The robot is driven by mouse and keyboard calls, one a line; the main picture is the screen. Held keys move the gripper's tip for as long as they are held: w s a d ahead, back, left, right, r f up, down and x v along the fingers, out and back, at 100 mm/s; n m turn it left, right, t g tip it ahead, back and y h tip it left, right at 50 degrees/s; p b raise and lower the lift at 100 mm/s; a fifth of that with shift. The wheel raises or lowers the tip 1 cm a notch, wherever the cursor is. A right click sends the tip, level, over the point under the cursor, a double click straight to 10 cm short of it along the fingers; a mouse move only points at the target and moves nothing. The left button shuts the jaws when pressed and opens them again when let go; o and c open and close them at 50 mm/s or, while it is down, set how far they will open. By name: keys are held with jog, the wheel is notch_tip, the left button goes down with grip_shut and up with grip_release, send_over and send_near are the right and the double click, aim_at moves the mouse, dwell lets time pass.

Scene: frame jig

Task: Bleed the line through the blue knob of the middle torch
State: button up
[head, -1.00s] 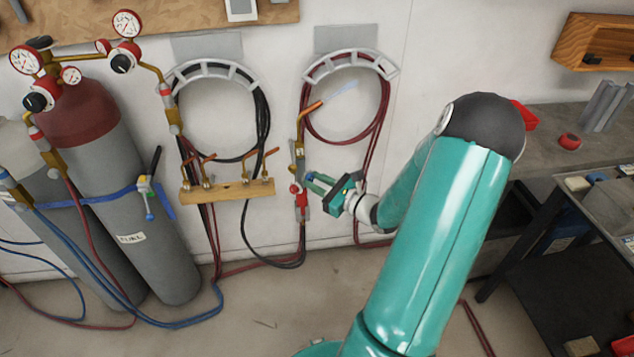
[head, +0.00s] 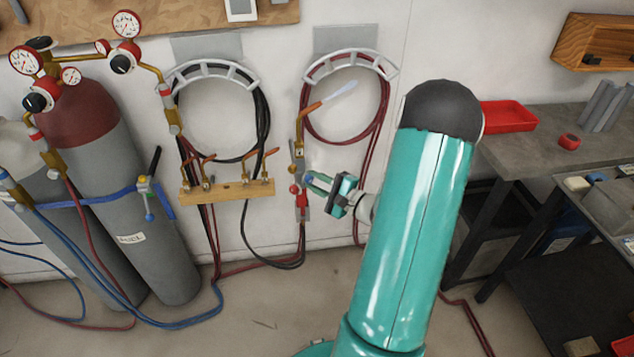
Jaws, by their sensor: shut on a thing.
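The torch (head: 299,152) hangs upright on the wall below the right hose ring, its copper tip angled up to the right. A pale plume (head: 341,91) extends from the tip. A red knob (head: 293,190) sits on the torch's left side. My gripper (head: 310,180) reaches in from the right and is shut on the small blue knob (head: 309,179) on the torch's right side. The fingers hide most of this knob, so how far it is turned cannot be told.
A wooden rack (head: 227,191) with brass torch parts is on the wall to the left. Gas cylinders (head: 160,225) with gauges stand farther left. Red hoses (head: 384,120) hang behind my gripper. A workbench (head: 545,130) with a red tray (head: 508,116) stands at right.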

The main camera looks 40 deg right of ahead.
jog(key=n, duration=0.5)
jog(key=shift+n, duration=0.3)
dwell(0.4)
jog(key=o, duration=1)
jog(key=shift+s, duration=0.1)
jog(key=s+d, duration=0.2)
jog(key=s, duration=1.1)
jog(key=shift+s+d, duration=0.25)
